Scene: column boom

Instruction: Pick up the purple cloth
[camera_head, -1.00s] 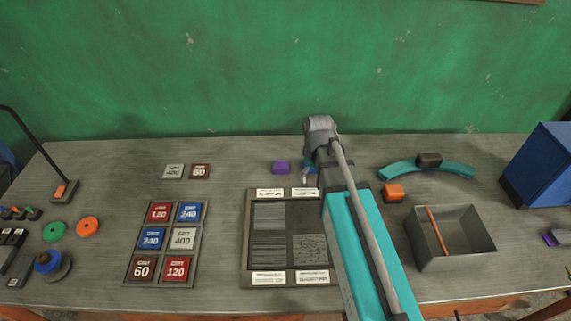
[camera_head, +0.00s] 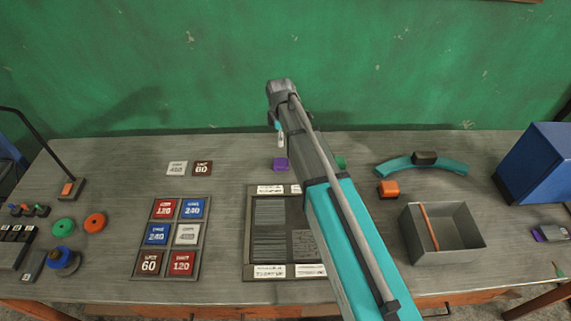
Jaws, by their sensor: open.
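The purple cloth (camera_head: 280,164) is a small, block-like purple piece on the grey table, behind the board with dark panels. My arm reaches up from the lower right. My gripper (camera_head: 281,140) is at its far end, just above and behind the cloth in the picture, and looks apart from it. Only a small part of the gripper shows past my arm. It is open and nothing shows in it.
The dark board (camera_head: 247,235) lies in front of the cloth. An orange block (camera_head: 388,189), a teal curved piece (camera_head: 450,168) and a grey bin (camera_head: 440,257) are to the right. Coverage cards (camera_head: 202,168) lie left. The table between cards and cloth is clear.

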